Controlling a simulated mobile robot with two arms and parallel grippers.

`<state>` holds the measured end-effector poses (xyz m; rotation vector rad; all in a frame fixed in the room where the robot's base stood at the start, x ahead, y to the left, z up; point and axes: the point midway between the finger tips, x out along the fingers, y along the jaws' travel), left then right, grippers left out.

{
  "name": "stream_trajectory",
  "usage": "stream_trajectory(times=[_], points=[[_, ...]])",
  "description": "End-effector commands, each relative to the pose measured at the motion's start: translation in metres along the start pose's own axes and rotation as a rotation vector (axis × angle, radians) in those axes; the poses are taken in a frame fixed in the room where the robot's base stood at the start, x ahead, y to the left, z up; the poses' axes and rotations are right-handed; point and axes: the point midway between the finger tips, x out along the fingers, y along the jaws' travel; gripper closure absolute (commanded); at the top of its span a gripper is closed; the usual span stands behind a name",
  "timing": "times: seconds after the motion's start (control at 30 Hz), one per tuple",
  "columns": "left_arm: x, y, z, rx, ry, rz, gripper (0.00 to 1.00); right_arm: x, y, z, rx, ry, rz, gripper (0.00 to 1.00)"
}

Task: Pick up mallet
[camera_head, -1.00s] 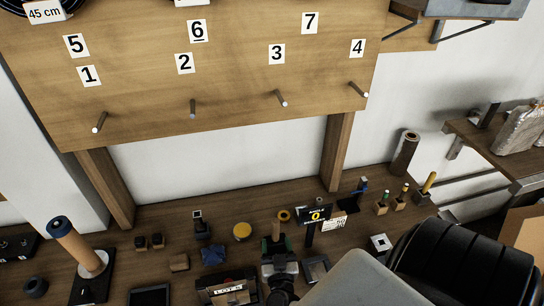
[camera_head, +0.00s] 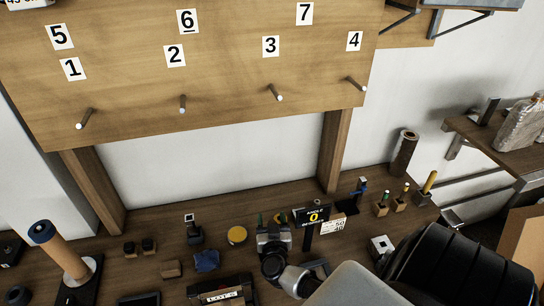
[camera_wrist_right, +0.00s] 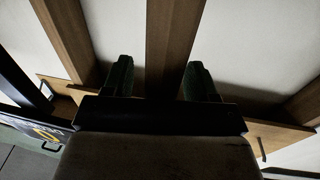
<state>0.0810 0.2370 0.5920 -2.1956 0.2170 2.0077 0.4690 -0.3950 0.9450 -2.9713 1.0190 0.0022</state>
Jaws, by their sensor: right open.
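My right gripper (camera_head: 271,219) is open over the workbench in the head view, its green fingertips apart and pointing toward the wall. In the right wrist view its green fingers (camera_wrist_right: 160,80) stand on both sides of a brown wooden bar (camera_wrist_right: 174,40). I cannot tell whether this bar is the mallet's handle or a part of the rack behind, nor whether the fingers touch it. No mallet head is clearly visible; the gripper hides part of the bench. My left gripper is not in view.
A wooden pegboard (camera_head: 225,85) with numbered labels stands above the bench.

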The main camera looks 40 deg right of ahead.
Motion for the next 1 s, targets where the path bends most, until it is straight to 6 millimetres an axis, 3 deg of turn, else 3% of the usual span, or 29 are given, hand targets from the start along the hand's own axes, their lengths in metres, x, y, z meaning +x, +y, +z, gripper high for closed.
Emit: stream_trajectory(times=[0.23, 0.57, 0.87, 1.0], points=[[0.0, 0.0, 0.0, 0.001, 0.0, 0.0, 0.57, 0.001, 0.0, -0.001, -0.001, -0.001, 0.0, 0.43], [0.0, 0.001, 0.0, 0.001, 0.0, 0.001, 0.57, 0.001, 0.0, 0.0, 0.0, -0.001, 0.0, 0.94], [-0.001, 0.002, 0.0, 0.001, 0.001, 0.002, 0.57, 0.001, 0.0, -0.004, 0.002, 0.002, 0.0, 0.96], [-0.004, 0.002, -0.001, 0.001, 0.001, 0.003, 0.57, 0.001, -0.001, -0.014, 0.004, 0.001, 0.0, 0.96]])
